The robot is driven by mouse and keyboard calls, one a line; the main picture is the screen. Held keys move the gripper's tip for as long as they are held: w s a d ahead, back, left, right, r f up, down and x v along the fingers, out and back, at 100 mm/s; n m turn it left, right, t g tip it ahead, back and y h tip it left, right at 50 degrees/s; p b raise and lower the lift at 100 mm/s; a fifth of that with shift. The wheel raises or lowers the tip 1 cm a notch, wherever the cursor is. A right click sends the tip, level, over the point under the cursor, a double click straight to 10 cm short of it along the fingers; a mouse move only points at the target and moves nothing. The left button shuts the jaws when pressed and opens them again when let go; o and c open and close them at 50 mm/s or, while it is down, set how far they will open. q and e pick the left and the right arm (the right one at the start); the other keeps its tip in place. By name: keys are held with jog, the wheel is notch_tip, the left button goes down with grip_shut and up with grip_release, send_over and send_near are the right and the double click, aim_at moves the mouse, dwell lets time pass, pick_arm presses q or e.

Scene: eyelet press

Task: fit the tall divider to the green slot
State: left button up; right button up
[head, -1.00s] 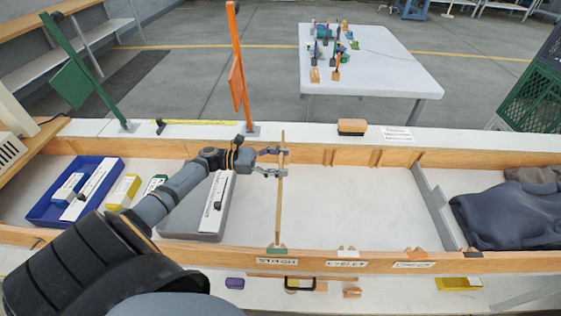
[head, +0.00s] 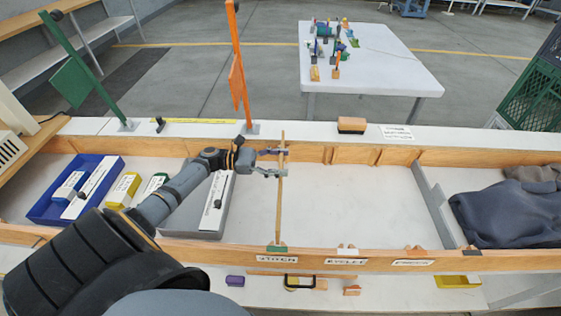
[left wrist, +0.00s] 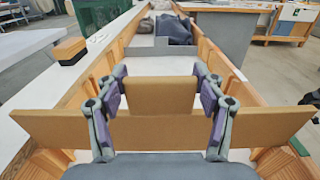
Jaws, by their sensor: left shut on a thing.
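My left gripper (head: 283,162) is shut on the tall divider (head: 280,200), a thin tan board seen nearly edge-on in the head view. The board lies across the long wooden-walled trough. Its near end is over or at the green slot marker (head: 277,248) on the near wall; I cannot tell whether it is seated. In the left wrist view both fingers grip the divider (left wrist: 160,131) on either side of its raised middle. Its ends reach across both walls, and a green piece (left wrist: 299,147) shows under its right end. My right gripper is not in view.
A grey divider (head: 436,205) stands farther right, before dark cloth (head: 510,213). Left of the board are a grey tray (head: 207,225), a yellow box (head: 123,190) and a blue bin (head: 45,212). An orange post (head: 238,70) rises behind the far wall. The trough's middle is clear.

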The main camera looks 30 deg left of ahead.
pick_arm(q)
jog(key=shift+r, duration=0.15)
jog(key=shift+p, duration=0.7)
dwell(1.0)
jog(key=shift+f+b, duration=3.6)
jog(key=shift+f, duration=1.15)
jog(key=o, duration=1.9)
jog(key=shift+r+p, duration=2.55)
jog(key=shift+p, duration=0.05)
